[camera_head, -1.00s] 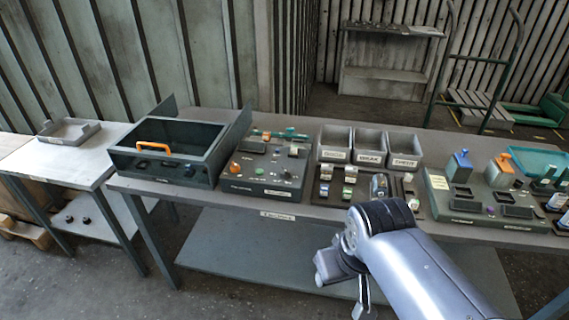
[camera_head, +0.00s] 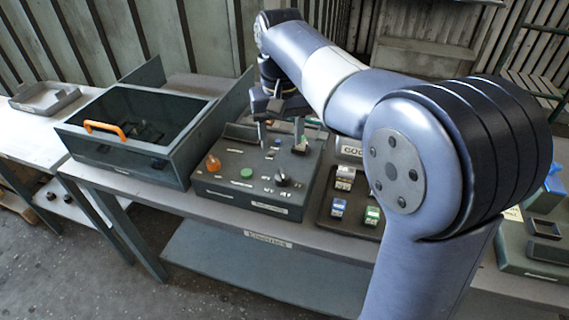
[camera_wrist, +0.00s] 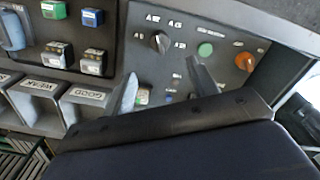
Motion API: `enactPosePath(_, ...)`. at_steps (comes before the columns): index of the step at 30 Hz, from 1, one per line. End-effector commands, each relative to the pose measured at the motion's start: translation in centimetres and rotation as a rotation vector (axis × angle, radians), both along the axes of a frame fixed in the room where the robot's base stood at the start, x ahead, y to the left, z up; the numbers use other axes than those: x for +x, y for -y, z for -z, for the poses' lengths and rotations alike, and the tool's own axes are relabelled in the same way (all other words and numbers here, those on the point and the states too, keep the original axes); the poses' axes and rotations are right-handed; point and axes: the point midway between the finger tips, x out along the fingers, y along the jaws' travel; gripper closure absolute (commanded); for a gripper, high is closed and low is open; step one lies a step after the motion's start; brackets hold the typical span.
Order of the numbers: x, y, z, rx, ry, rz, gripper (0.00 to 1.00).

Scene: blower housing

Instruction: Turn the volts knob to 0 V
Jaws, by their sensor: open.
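A dark rotary knob (camera_head: 282,179) with a pale pointer sits at the right front of the sloped control panel (camera_head: 232,188), with several small labels around it too small to read. It also shows in the wrist view (camera_wrist: 160,42); it appears to be the volts knob. My gripper (camera_head: 281,138) is open and empty over the back part of the panel, behind the knob and apart from it. In the wrist view its two fingers (camera_wrist: 163,68) are spread, with the knob beyond their tips. The knob's exact setting cannot be read.
An orange knob (camera_head: 213,163) and a green button (camera_head: 246,173) share the panel. A dark open box with an orange handle (camera_head: 104,130) stands to its left. To its right, a tray holds small blocks, including a blue one (camera_head: 338,207). My arm hides the bins behind.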

Motion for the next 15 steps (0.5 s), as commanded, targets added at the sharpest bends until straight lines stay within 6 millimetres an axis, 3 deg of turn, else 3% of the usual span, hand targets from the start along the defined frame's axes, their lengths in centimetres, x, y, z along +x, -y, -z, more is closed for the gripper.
enactPosePath(15,-0.1,0.1,8.7,0.0,-0.002,0.0,0.45)
